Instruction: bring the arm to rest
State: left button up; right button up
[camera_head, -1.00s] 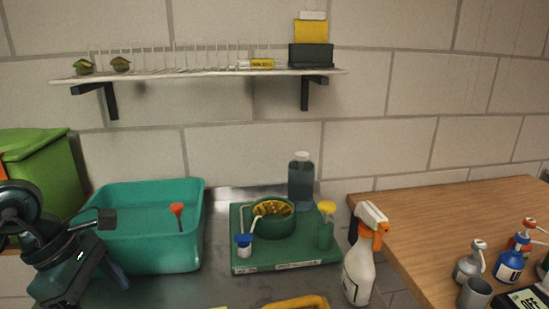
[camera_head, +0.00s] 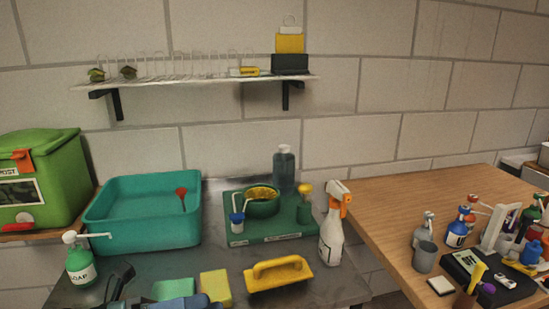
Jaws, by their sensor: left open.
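My left gripper (camera_head: 150,294) shows at the bottom edge of the head view, left of centre, cut off by the frame. A dark finger and a blue-grey part are visible, spread apart, with nothing seen held between them. It is low in front of the metal bench, near a green sponge (camera_head: 172,289) and a yellow sponge (camera_head: 215,286). The rest of the arm is out of frame. My right gripper is not in view.
A white-pump soap bottle (camera_head: 81,267) stands left of my gripper. Behind are a teal tub (camera_head: 142,235) and a green tray (camera_head: 235,239) with a bowl. A yellow float (camera_head: 278,274) and spray bottle (camera_head: 332,238) stand right. A wooden table (camera_head: 380,217) holds bottles.

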pick_arm(q)
jog(key=w+a+f+n+t+y+p, duration=0.15)
jog(key=f+n+t+y, duration=0.45)
jog(key=n, duration=0.7)
jog(key=w+a+f+n+t+y+p, duration=0.1)
jog(key=w+a+f+n+t+y, duration=0.2)
jog(key=n+t, duration=0.65)
jog(key=s+d+f+n+g+y, duration=0.1)
jog(key=s+f+n+g+y, duration=0.2)
jog(key=f+n, duration=0.4)
jog(key=s+d+f+n+g+y, duration=0.1)
jog(key=s+f+n+g+y, duration=0.2)
jog(key=s+f+n+g, duration=0.3)
notch_tip(320, 180, down, 3)
jog(key=s+n, duration=0.1)
jog(key=s, duration=0.1)
jog(key=shift+s+f+y+p, duration=0.2)
jog(key=shift+s+y+p, duration=0.1)
jog(key=shift+p, duration=0.1)
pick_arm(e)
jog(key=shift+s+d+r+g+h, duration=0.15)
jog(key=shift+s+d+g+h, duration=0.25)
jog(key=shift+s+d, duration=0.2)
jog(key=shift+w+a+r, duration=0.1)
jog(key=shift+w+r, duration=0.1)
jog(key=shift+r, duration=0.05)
pick_arm(q)
jog(key=shift+o, duration=0.6)
jog(key=shift+w+a, duration=0.1)
